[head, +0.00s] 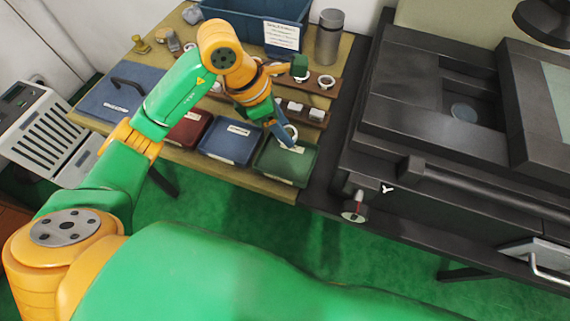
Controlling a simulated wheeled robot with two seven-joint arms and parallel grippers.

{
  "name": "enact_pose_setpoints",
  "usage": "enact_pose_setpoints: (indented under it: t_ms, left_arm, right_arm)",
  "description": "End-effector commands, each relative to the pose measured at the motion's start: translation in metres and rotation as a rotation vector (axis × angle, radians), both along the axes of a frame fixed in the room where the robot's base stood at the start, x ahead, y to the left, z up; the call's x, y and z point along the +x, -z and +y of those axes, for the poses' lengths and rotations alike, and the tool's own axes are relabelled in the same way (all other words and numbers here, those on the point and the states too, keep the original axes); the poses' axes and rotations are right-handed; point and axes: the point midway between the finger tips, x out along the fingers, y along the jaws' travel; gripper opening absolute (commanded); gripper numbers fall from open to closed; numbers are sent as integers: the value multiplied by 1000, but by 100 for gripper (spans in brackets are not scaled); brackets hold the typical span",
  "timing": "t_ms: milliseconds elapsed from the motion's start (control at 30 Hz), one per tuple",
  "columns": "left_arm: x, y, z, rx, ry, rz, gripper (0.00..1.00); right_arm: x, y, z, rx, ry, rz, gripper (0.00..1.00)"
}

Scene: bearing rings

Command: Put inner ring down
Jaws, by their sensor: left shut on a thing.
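The inner ring (291,131) is a small pale metal ring. My left gripper (285,137) is shut on it, low over the green tray (283,180) at the right end of the front row of trays. Whether the ring touches the tray cannot be told from this angle. My arm and gripper hide part of the tray's back edge. My right gripper does not show.
A blue tray (231,157) and a dark red tray (188,130) stand left of the green one. Behind are brown racks (320,99) with pale rings, a large blue bin (238,14) and a grey flask (328,44). A dark machine (440,110) stands close at the right.

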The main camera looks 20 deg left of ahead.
Motion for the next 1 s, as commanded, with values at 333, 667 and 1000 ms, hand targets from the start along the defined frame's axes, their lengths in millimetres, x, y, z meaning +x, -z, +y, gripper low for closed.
enact_pose_setpoints:
  t_ms: [333,667,1000]
  left_arm:
    - [0,74,0,-1,-40,9,0]
    - [1,100,0,1,-37,2,0]
    - [1,102,0,1,-37,4,80]
  right_arm:
    - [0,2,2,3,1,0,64]
    - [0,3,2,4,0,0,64]
    - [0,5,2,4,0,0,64]
